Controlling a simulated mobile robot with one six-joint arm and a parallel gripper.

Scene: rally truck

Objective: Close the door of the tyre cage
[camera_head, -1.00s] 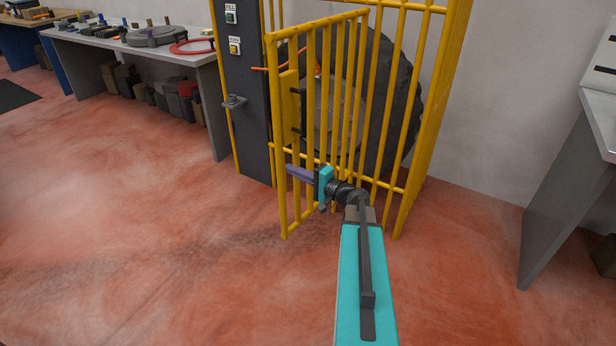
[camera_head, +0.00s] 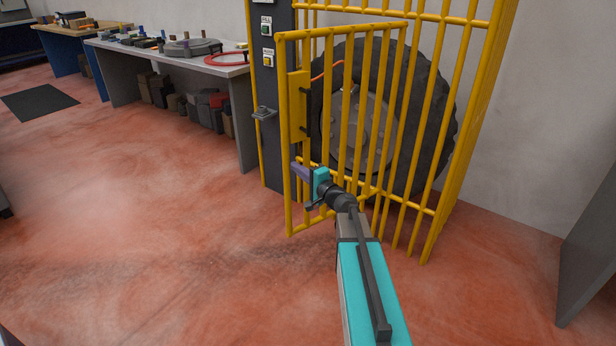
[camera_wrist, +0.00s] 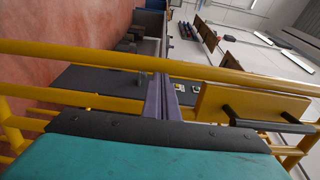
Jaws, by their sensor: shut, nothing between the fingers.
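The tyre cage (camera_head: 463,150) is made of yellow bars around a large dark tyre (camera_head: 436,118). Its barred door (camera_head: 283,140) stands ajar, its free edge at the left, in front of a dark post (camera_head: 266,80). The door carries a yellow plate (camera_head: 298,92) with a black handle (camera_head: 306,108). A grey catch (camera_head: 263,113) sticks out from the post. My gripper (camera_head: 298,170) is shut and empty at the lower part of the door, near the free edge. In the wrist view its purple fingers (camera_wrist: 161,97) reach to a yellow door bar (camera_wrist: 105,59); contact is unclear.
A grey bench (camera_head: 205,62) with parts on top stands behind at the left, with dark objects (camera_head: 215,103) underneath. A grey panel (camera_head: 590,240) stands at the right edge. The red floor left of the door is clear.

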